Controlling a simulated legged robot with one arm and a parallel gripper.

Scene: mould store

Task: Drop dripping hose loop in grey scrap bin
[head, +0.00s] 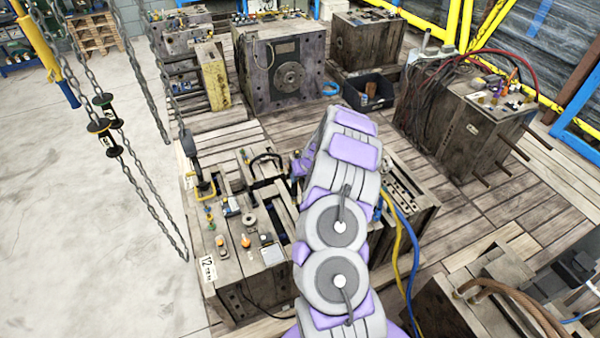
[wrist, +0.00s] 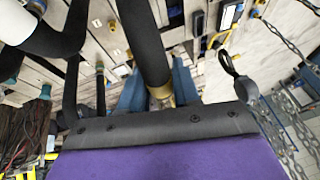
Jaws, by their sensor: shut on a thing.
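A black hose (wrist: 143,42) with a brass fitting (wrist: 160,96) runs between the blue-grey fingers of my gripper (wrist: 158,84) in the wrist view. My gripper is shut on this hose. Another thick black curved length (wrist: 58,38) shows at upper left; its join to the held part is out of frame. In the head view a small black hose arc (head: 266,157) shows over the wooden-looking mould block, beside my arm's end. My fingers are hidden there behind my arm. A dark grey bin (head: 352,98) with a brown thing inside stands farther back, right of centre. No drips can be made out.
The near mould block (head: 235,290) carries fittings and small parts on top. Chains (head: 150,195) hang at left. A large mould (head: 282,70) stands behind, and another with hoses and protruding rods (head: 470,130) at right. Plank floor is clear between the near block and the right mould.

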